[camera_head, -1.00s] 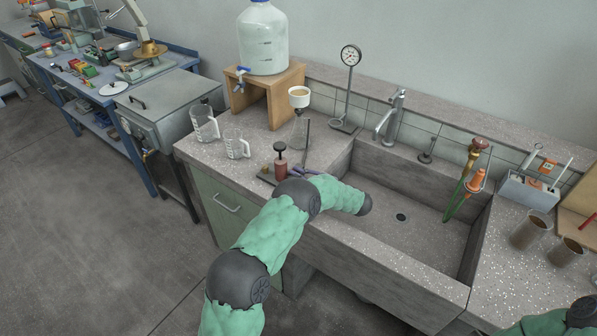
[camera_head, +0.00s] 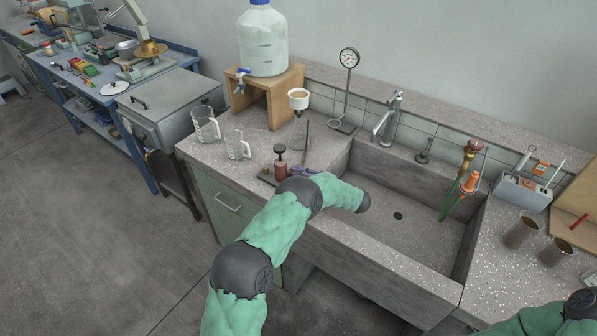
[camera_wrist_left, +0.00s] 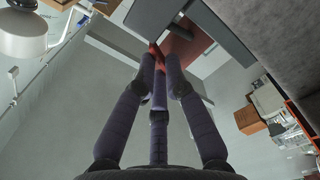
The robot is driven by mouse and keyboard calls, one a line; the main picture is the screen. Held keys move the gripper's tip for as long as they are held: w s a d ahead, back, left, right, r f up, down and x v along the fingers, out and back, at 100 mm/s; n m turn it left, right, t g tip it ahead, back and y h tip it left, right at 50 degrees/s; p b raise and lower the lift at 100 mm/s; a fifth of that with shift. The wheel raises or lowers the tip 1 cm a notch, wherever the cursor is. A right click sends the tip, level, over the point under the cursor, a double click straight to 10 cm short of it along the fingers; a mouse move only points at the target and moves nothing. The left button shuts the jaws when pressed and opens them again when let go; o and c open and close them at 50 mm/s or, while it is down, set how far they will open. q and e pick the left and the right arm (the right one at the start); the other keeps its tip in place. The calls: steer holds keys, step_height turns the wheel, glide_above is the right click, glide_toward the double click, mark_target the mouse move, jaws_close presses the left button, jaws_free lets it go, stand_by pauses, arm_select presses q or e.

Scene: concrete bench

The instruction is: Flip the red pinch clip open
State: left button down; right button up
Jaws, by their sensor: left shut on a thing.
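My left gripper (camera_head: 303,171) reaches over the counter at the front left of the sink; its purple fingers show beside a red body with a black knob (camera_head: 281,168). In the left wrist view the fingers (camera_wrist_left: 160,75) come together at a small red piece (camera_wrist_left: 155,50), which appears to be the red pinch clip, and are shut on it. A larger dark red surface (camera_wrist_left: 192,42) lies just beyond. The fingers hide much of the clip, and I cannot tell its lever position. My right gripper is out of view.
Two clear measuring jugs (camera_head: 238,147) stand left of my gripper. A funnel on a flask (camera_head: 299,99) and a dial gauge stand (camera_head: 347,75) are behind it.

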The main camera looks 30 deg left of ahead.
arm_select(q)
steer(key=c, duration=1.6)
jaws_free()
steer(key=s+d, duration=0.1)
steer(key=d, duration=1.1)
